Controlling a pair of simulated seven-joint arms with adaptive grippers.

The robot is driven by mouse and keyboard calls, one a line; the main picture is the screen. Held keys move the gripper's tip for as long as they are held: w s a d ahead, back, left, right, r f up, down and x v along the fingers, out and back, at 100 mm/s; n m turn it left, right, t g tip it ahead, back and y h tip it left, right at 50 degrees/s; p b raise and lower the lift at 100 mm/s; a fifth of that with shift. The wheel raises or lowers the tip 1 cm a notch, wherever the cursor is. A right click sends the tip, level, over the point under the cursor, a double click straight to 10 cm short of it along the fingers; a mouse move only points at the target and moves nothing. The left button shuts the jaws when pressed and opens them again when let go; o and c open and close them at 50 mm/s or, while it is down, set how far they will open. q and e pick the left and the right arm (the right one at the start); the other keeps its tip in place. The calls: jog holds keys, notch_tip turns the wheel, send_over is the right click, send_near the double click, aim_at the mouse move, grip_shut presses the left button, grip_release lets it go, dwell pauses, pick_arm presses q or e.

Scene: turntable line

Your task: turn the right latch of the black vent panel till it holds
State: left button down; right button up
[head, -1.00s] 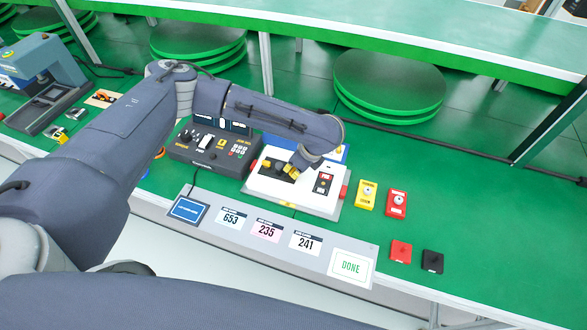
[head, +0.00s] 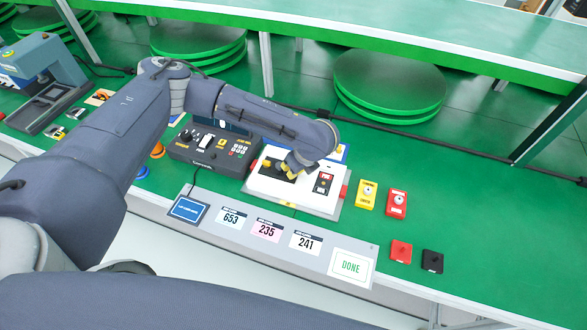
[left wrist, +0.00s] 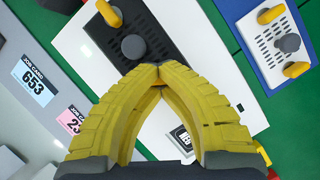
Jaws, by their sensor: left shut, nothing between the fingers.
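The black vent panel (left wrist: 150,22) is a dark slotted plate on a white housing, with a grey round knob (left wrist: 133,46) and a yellow latch (left wrist: 108,12) in the left wrist view. In the head view the panel (head: 274,174) is partly covered by my left gripper (head: 288,169). The gripper's yellow fingers meet at their tips (left wrist: 151,76), over the near end of the panel, and hold nothing. The right latch is not clearly visible; the fingers hide that end. Whether they touch it I cannot tell. My right gripper is not in view.
A blue-edged plate (left wrist: 252,42) with yellow latches lies beside the housing. A dark control box (head: 208,145) stands left of it. Yellow (head: 367,195) and red (head: 396,204) switch boxes stand to the right. Job cards (head: 267,231) line the front ledge. The green bench at right has free room.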

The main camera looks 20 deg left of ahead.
pick_arm(q)
jog(key=c, duration=2.2)
grip_release()
jog(key=shift+s+d+f, duration=0.1)
jog(key=shift+s+d, duration=0.05)
jog(key=c, duration=1.1)
grip_release()
jog(key=v, duration=1.2)
